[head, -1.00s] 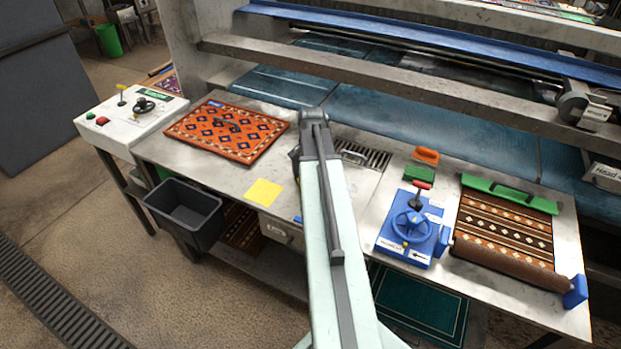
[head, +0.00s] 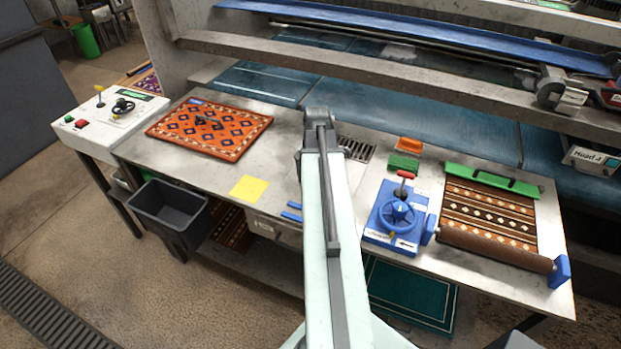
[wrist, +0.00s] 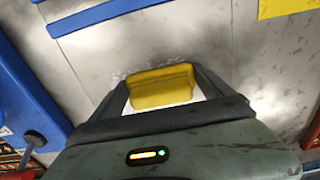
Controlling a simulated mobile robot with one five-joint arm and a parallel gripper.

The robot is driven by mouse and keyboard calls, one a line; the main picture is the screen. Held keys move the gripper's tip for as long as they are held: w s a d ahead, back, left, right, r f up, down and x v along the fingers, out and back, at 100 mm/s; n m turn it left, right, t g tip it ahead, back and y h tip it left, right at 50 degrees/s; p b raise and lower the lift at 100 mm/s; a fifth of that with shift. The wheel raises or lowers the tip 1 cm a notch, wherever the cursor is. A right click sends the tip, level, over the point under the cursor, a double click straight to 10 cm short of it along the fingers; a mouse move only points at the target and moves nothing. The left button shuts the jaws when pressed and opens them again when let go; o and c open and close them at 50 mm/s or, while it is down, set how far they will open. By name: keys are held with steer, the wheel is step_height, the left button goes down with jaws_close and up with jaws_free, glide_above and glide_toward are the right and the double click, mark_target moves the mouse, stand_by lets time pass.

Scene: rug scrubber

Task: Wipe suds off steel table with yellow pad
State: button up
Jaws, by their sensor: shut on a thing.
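A yellow pad (wrist: 166,80) is between the fingers of my gripper (wrist: 163,88) in the wrist view. The gripper is shut on it, low over the steel table (wrist: 110,45); whether the pad touches the steel is hard to tell. Whitish specks like suds (wrist: 121,76) show by the pad's left side. The steel table also shows in the head view (head: 215,170), where my arm hides the gripper and pad. A flat yellow square (head: 249,189) lies near the table's front edge, left of my arm.
Blue strips (head: 292,211) lie at the front edge beside my arm. A red patterned rug (head: 209,129) lies at left. A dark bin (head: 170,212) hangs below.

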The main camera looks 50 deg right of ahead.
steer(key=shift+s+d, duration=0.6)
steer(key=shift+s, duration=1.2)
steer(key=shift+s+d, duration=0.55)
steer(key=shift+s, duration=1.3)
steer(key=shift+s+d, duration=0.6)
steer(key=shift+s, duration=1.2)
step_height(320, 180, up, 6)
steer(key=p, duration=0.6)
steer(key=shift+r, duration=0.1)
step_height(320, 180, up, 3)
steer(key=p, duration=0.3)
steer(key=shift+d, duration=0.1)
